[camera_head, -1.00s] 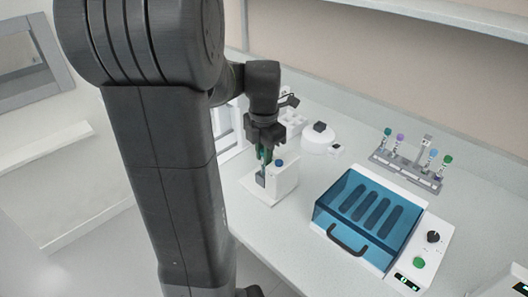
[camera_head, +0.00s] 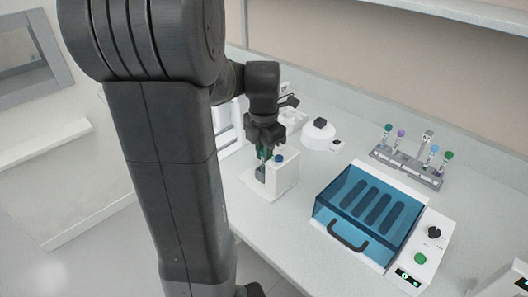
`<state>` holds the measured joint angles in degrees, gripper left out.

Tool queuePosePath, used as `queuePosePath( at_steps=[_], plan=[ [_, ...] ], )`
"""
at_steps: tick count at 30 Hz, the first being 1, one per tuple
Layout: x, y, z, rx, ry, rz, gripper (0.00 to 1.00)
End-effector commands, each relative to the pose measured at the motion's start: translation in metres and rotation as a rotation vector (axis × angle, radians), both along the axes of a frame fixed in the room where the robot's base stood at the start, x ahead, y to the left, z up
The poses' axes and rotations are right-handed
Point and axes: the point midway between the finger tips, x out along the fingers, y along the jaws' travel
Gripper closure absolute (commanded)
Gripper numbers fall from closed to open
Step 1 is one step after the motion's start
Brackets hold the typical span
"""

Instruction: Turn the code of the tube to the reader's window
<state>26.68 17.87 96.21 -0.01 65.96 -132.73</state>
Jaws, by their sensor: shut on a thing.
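My gripper (camera_head: 264,152) points down over the white reader block (camera_head: 285,180) at the left of the bench. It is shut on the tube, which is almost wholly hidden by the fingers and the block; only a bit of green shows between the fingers. I cannot make out the tube's code or which way it faces. The reader has a blue button (camera_head: 280,158) on top and a dark opening (camera_head: 260,173) on its near left side, just below the fingers.
A blue-lidded box (camera_head: 368,218) with a black handle stands right of the reader. A rack (camera_head: 407,170) with several capped tubes is at the back right. A white round device (camera_head: 320,135) stands behind the reader. Bare bench lies between reader and box.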

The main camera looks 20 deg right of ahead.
Motion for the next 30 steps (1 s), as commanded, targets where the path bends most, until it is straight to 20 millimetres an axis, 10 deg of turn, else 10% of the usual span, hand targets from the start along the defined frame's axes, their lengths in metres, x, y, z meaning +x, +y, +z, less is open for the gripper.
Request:
queuePosePath(
  at_steps=[4, 5, 8, 30],
  plan=[
    [0.0, 0.0, 0.0003, 0.0, 0.0, 0.0, 0.98],
    [0.0, 0.0, 0.0003, 0.0, 0.0, 0.0, 0.77],
    [0.0, 0.0, 0.0004, 0.0, 0.0, 0.0, 0.57],
    [-0.0018, -0.0003, 0.0007, 0.001, 0.004, -0.002, 0.57]
  ],
)
